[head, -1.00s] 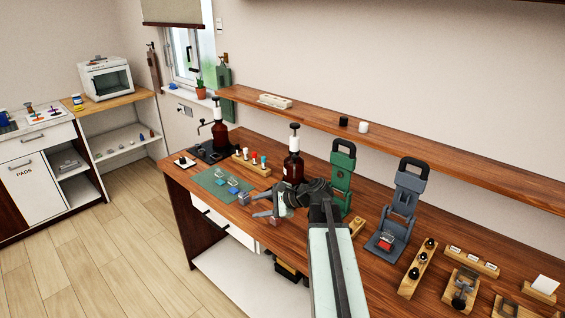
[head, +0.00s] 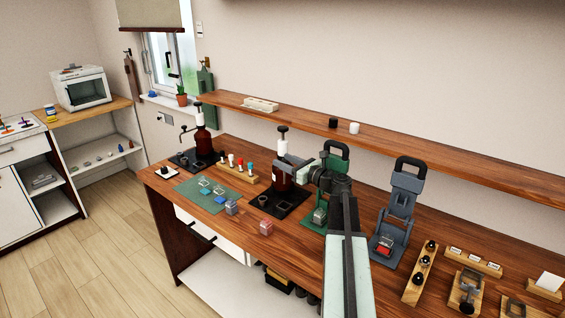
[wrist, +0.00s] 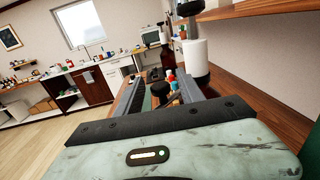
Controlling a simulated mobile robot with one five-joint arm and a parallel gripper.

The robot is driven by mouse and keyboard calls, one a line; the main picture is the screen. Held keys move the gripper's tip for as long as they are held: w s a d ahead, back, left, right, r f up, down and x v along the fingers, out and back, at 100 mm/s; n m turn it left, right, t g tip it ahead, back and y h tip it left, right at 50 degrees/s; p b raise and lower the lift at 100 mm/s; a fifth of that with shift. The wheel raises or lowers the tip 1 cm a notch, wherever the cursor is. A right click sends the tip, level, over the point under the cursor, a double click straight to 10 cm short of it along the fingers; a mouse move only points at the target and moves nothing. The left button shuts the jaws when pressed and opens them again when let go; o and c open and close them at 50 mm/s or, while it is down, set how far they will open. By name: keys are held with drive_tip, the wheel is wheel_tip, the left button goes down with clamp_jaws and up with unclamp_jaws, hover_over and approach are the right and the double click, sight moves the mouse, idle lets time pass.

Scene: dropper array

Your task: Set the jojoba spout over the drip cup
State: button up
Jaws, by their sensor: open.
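Two brown pump bottles stand on black trays; I cannot read which is jojoba. The nearer bottle (head: 281,181) has a white collar and black top, and its spout is hidden. A dark drip cup (head: 263,201) sits on its tray (head: 289,208), front left of the bottle. The farther bottle (head: 203,141) shows a thin spout pointing left, with a dark cup (head: 183,159) beside it. My gripper (head: 287,168) is open beside the nearer bottle, just below its collar. In the wrist view, the white collar (wrist: 196,53) rises beyond the right finger of the gripper (wrist: 160,95).
A wooden rack of colored droppers (head: 238,170) and a green mat (head: 207,193) lie left. A green press (head: 321,215) and a grey press (head: 398,215) stand right. A shelf (head: 390,141) runs behind. Small blocks (head: 266,228) sit near the front edge.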

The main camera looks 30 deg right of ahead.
drive_tip(key=shift+w+a, duration=0.1)
drive_tip(key=shift+w, duration=0.2)
clamp_jaws()
idle(1.2)
